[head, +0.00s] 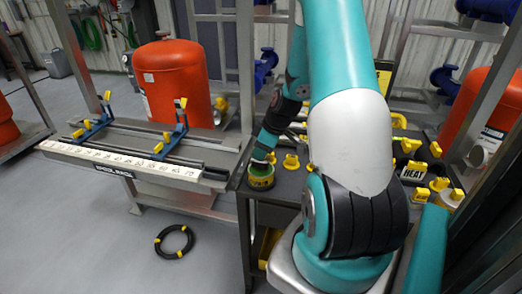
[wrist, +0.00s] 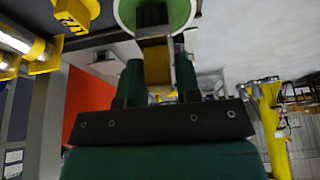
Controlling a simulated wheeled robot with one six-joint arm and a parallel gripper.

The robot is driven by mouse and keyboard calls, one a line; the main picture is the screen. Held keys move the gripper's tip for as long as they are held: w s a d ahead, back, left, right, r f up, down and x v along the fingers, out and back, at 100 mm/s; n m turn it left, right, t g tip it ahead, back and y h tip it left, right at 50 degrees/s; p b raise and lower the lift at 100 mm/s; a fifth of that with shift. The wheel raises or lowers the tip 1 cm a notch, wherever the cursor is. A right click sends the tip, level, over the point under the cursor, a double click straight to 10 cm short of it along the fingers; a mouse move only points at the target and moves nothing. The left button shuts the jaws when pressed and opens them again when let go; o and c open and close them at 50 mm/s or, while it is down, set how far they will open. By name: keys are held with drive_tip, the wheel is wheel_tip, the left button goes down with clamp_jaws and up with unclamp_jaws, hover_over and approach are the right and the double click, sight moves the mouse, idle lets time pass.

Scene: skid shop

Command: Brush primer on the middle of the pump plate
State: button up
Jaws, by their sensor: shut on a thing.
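In the wrist view, my gripper (wrist: 158,64) has its two green fingers on either side of a brush with a yellowish handle (wrist: 156,70) and a dark end (wrist: 152,15). The brush's dark end is in front of a round pot (wrist: 190,12) with green inside and a pale rim. I cannot tell whether it touches the green. In the head view, the yellow-green pot (head: 260,180) stands on the dark worktop at the end of my arm, and my gripper is hard to make out there. I cannot pick out the pump plate in either view.
Several yellow-handled pieces (head: 291,162) stand on the dark worktop beside the pot, and more are at right by a HEAT label (head: 414,173). A bench (head: 130,172) with blue clamps is at left. A black hose coil (head: 174,242) lies on the floor. Orange tanks (head: 171,82) stand behind.

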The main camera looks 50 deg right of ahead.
drive_tip(key=shift+f+b, duration=0.45)
drive_tip(key=shift+f, duration=0.1)
idle(1.5)
drive_tip(key=shift+r+p, duration=2.65)
drive_tip(key=shift+r, duration=0.95)
drive_tip(key=shift+f, duration=0.1)
